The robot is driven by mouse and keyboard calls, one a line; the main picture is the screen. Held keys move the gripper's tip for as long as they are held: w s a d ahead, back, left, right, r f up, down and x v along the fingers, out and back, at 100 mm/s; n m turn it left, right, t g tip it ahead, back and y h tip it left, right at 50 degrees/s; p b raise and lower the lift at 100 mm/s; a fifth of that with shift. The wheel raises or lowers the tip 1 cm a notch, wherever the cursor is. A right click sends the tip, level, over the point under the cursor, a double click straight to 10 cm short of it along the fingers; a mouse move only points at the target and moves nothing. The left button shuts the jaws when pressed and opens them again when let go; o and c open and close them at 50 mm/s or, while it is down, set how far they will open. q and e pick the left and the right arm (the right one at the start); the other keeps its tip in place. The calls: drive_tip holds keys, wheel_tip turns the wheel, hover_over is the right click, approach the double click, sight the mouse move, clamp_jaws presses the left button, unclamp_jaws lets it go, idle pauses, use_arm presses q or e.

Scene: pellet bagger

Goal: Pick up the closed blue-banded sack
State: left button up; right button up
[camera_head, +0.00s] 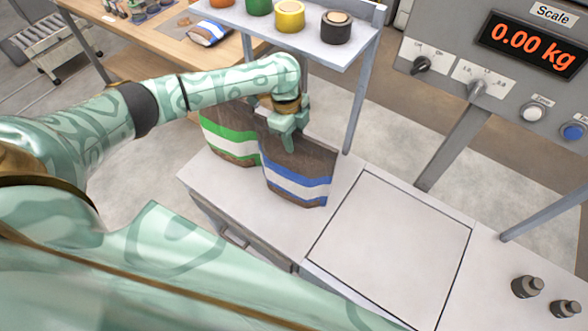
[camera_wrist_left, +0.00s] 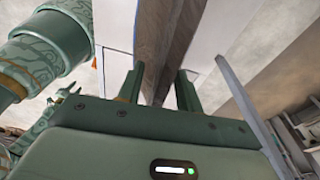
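The blue-banded sack (camera_head: 298,172) is brown with a blue and white band and stands on the white counter. My left gripper (camera_head: 289,140) points down at its top edge, and its fingertips overlap the sack in the head view. In the left wrist view, the two fingers of my left gripper (camera_wrist_left: 160,88) are apart, with the brown sack (camera_wrist_left: 178,45) between and beyond them. I cannot tell whether either finger touches it. My right gripper is not recognisable in either view.
A green-banded sack (camera_head: 228,138) stands close behind and left of the blue-banded one. A shelf with coloured jars (camera_head: 290,17) hangs above, its post (camera_head: 362,90) close on the right. A flat scale plate (camera_head: 392,250) lies clear to the right. Dark weights (camera_head: 527,286) stand farther right.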

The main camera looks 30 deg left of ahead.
use_arm(q)
clamp_jaws()
drive_tip(key=shift+w, duration=0.1)
